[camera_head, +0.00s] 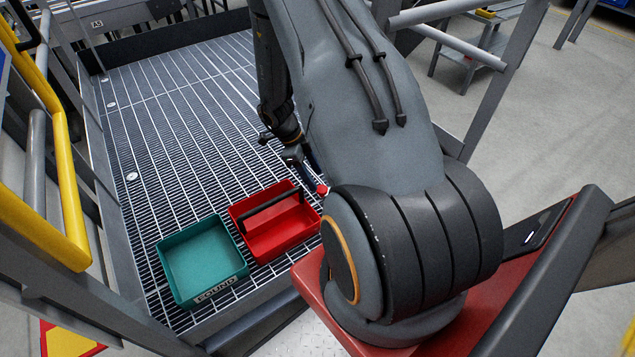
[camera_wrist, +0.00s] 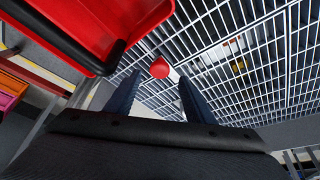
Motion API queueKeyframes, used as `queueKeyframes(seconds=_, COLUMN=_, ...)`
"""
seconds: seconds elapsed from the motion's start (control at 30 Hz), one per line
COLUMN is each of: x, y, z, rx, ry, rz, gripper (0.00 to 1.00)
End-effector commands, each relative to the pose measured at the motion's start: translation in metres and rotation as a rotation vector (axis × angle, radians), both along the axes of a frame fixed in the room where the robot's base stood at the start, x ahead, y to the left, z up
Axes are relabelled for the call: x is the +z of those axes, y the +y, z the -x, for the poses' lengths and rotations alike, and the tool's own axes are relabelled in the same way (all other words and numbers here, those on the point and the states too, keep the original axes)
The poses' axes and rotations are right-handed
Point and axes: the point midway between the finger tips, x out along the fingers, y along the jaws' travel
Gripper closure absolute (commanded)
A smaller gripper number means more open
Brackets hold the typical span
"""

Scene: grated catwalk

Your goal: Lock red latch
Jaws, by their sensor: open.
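A small round red knob (camera_wrist: 160,68) shows in the wrist view, just beyond and between the fingertips of my gripper (camera_wrist: 160,77). In the head view the red knob (camera_head: 322,189) sits right of the red toolbox, partly against my arm. What it is mounted on is hidden, and I cannot tell whether the latch is locked. My gripper (camera_head: 311,168) shows in part in the head view, pointing down close to the knob. It is open with nothing held between its fingers. I cannot tell whether a finger touches the knob.
An open red toolbox (camera_head: 278,246) with a black handle stands on the grated floor (camera_head: 190,120), close to my gripper. It also fills the upper left of the wrist view (camera_wrist: 135,18). A teal bin (camera_head: 203,260) stands beside it. Yellow railings (camera_head: 65,150) border the left.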

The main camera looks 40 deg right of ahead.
Motion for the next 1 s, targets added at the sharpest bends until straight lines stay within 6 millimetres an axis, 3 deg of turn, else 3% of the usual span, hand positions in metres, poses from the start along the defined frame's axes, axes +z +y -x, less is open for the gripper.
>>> queueKeyframes(seconds=0.23, x=0.024, y=0.007, z=-0.009, rx=0.001, ry=-0.001, rz=0.0, gripper=0.51)
queueKeyframes(seconds=0.83, x=0.027, y=0.007, z=-0.009, rx=0.004, ry=-0.002, rz=0.001, gripper=0.51)
queueKeyframes(seconds=1.0, x=0.045, y=0.004, z=-0.029, rx=0.115, ry=-0.059, rz=0.027, gripper=0.51)
